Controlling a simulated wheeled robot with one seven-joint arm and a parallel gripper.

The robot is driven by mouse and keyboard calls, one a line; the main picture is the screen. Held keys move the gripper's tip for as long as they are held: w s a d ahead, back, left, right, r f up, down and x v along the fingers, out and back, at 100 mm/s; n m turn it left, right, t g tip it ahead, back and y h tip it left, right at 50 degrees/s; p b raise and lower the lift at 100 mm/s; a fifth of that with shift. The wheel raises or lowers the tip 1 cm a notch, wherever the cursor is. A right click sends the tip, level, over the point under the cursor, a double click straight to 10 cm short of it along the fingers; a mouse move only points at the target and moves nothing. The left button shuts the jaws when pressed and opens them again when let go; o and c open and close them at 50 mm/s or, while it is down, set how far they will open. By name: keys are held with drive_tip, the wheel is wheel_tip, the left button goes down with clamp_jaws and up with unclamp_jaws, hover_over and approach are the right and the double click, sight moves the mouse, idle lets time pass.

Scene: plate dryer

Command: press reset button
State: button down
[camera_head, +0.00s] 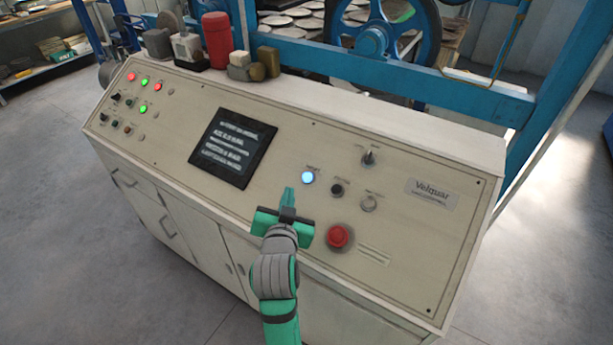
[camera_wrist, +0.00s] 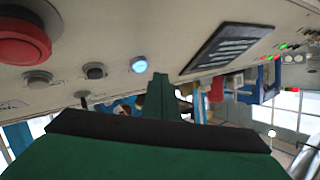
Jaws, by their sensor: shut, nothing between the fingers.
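The control panel (camera_head: 290,225) is a cream sloped console. A lit blue button (camera_head: 308,177) with a small label above it sits right of the dark screen; the label looks like "RESET" but is small. The blue button also shows in the wrist view (camera_wrist: 139,65), just above and left of my fingertips. My green gripper (camera_head: 289,192) is shut and empty, with its tips just below and left of the blue button. I cannot tell whether the tips touch the panel; no contact with the button shows.
A large red button (camera_head: 338,236) is below and right of the blue one. A black button (camera_head: 337,189), a grey button (camera_head: 369,203) and a switch (camera_head: 369,156) are to the right. The screen (camera_head: 233,147) is at left. Red and grey objects stand on the top ledge.

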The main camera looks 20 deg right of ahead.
sight(307, 177)
wheel_tip(307, 177, up, 8)
drive_tip(key=w+d+m, duration=0.2)
drive_tip(key=shift+w+r+m+g+h, duration=0.15)
drive_tip(key=shift+w+m+g+h, duration=0.05)
drive_tip(key=shift+m+g+h, duration=0.1)
drive_tip(key=shift+d, duration=0.15)
drive_tip(key=shift+w+d+f, duration=0.45)
drive_tip(key=shift+d+f, duration=0.1)
drive_tip(key=shift+f, duration=0.7)
drive_tip(key=shift+w+d+f, duration=0.5)
drive_tip(key=shift+d+f, duration=0.1)
drive_tip(key=shift+f, duration=0.7)
drive_tip(key=shift+w+d+f, duration=0.45)
drive_tip(key=shift+d+f, duration=0.1)
drive_tip(key=shift+f, duration=0.7)
drive_tip(key=shift+f, duration=0.1)
drive_tip(key=shift+w+d+f, duration=0.1)
drive_tip(key=shift+d+f, duration=0.1)
drive_tip(key=shift+f, duration=0.05)
drive_tip(key=shift+w+d+f, duration=0.15)
drive_tip(key=shift+d+f, duration=0.05)
drive_tip(key=shift+f, duration=0.2)
drive_tip(key=shift+a+r, duration=0.1)
drive_tip(key=shift+s+a+r, duration=0.3)
drive_tip(key=shift+r, duration=0.35)
